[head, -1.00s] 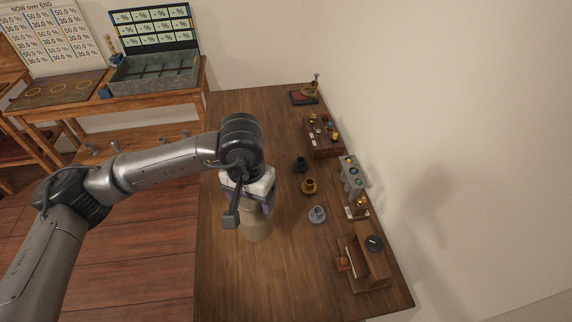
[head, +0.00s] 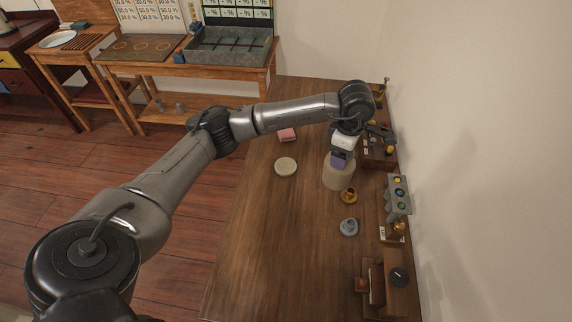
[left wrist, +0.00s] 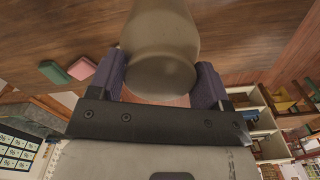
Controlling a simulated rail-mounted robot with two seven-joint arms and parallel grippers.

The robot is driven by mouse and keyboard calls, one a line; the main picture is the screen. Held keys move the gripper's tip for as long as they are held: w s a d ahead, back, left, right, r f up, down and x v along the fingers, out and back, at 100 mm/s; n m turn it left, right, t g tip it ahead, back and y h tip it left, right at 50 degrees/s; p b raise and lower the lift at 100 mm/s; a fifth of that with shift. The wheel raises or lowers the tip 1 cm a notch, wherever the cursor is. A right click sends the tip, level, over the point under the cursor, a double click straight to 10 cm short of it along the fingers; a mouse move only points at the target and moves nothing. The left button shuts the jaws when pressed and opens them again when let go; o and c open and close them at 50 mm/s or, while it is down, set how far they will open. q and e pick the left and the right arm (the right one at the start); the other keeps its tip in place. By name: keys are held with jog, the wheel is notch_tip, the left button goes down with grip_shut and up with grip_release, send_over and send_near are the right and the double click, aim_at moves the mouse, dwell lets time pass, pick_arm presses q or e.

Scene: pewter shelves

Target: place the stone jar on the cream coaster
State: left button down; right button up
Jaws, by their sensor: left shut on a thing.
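The stone jar (head: 338,178) is a beige, rounded vessel over the right part of the dark wooden table, just behind the gold cup. My left gripper (head: 341,158) is shut on its upper part; the jaws hide some of it. In the left wrist view the jar (left wrist: 160,45) sits between the two purple fingers. I cannot tell whether its base touches the table. The cream coaster (head: 286,166) is a round pale disc lying bare on the table, to the left of the jar and apart from it. My right gripper is not in view.
A gold cup (head: 348,195) and a grey cup on a saucer (head: 349,227) stand near the jar. A pink block (head: 287,134) lies behind the coaster. A grey stand (head: 397,195) and a wooden holder (head: 385,283) line the wall side. The table's front left is clear.

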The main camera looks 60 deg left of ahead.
pick_arm(q)
jog(key=s+a+f+n, duration=0.1)
jog(key=a+f+n, duration=0.3)
jog(key=a, duration=0.3)
jog(key=s+a+f+n, duration=0.2)
jog(key=a+f+n, duration=0.2)
jog(key=a, duration=0.3)
jog(key=s+a+f+n+p, duration=0.1)
jog(key=a+f+n, duration=0.4)
jog(key=a, duration=0.3)
jog(key=shift+s+f, duration=0.15)
jog(key=shift+f, duration=0.15)
jog(key=shift+a, duration=0.1)
jog(key=shift+f, duration=0.15)
jog(key=shift+c, duration=0.3)
grip_release()
